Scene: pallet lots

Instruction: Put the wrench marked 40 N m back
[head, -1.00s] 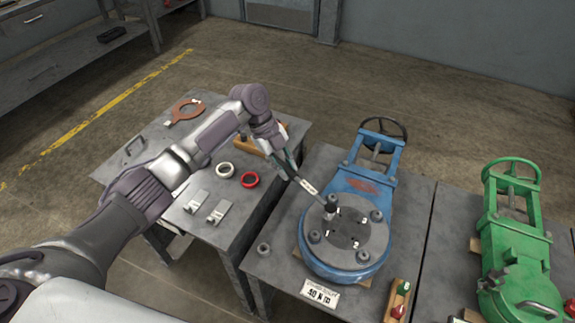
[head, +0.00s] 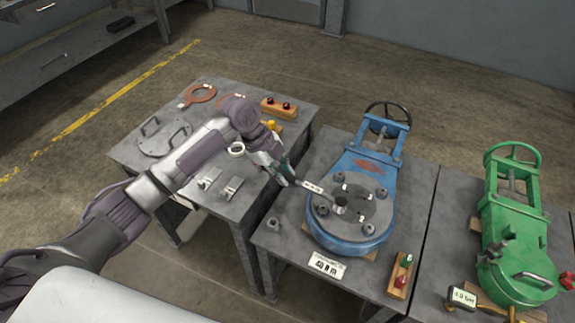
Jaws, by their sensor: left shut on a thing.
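My left gripper (head: 284,172) is shut on the handle end of a wrench (head: 312,187) with a white tag; the tag's print is too small to read. The wrench reaches to the right, its dark head at a bolt on the round grey plate of the blue valve (head: 347,238). I cannot tell whether the head is seated on the bolt. A white card (head: 326,264) on the table in front of the blue valve reads 40 N m. My right gripper is not in view.
A green valve (head: 510,245) stands on the table at right. A wooden block with a green and a red knob (head: 399,274) sits by the blue valve. The left table (head: 232,205) holds a round plate (head: 165,137), copper-coloured rings, grey brackets and a wooden block (head: 279,107).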

